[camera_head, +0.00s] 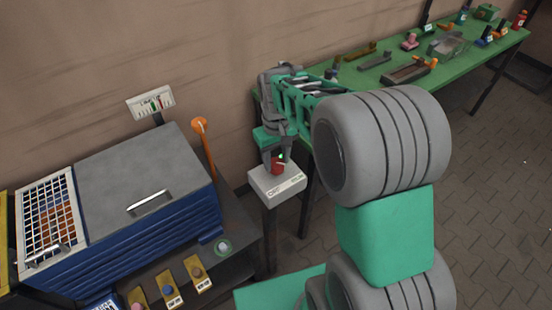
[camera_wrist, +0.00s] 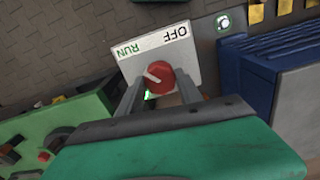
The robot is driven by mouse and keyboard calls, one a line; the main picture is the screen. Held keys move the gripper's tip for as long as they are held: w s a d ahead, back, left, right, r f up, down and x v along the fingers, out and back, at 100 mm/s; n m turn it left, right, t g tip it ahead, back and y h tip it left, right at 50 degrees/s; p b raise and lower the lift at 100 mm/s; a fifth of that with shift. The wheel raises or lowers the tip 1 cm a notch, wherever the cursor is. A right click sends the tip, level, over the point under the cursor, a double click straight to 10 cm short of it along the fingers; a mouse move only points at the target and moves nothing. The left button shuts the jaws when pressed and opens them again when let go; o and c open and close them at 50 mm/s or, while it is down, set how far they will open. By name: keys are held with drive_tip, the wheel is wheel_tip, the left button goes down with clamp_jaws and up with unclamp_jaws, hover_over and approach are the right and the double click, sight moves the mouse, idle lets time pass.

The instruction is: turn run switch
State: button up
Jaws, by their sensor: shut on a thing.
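The run switch is a red round knob (camera_head: 277,167) on a pale box (camera_head: 268,187) on a dark post. In the wrist view the red knob (camera_wrist: 160,79) has a white pointer line, slanting up and left toward the green word RUN. The black word OFF is to the right on the same white plate (camera_wrist: 150,50). My gripper (camera_head: 276,160) reaches down from above onto the knob. In the wrist view my gripper (camera_wrist: 160,84) has one finger on each side of the knob and is shut on it. A small green patch shows beside the knob.
A green-ringed button (camera_head: 223,247) is on a low shelf. A green table (camera_head: 450,65) with parts extends to the back right.

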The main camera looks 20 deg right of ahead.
sight(277, 163)
drive_tip(key=shift+m, duration=0.4)
drive_tip(key=m, duration=0.2)
drive_tip(key=shift+m, duration=0.4)
drive_tip(key=m, duration=0.4)
drive_tip(key=shift+m, duration=0.3)
drive_tip(key=m, duration=0.3)
drive_tip(key=shift+m, duration=0.3)
drive_tip(key=m, duration=0.4)
drive_tip(key=o, duration=1.4)
drive_tip(key=shift+c, duration=0.2)
drive_tip(key=shift+r, duration=0.1)
wheel_tip(277, 163, up, 8)
drive_tip(key=shift+f+b, duration=0.15)
drive_tip(key=shift+b, duration=0.3)
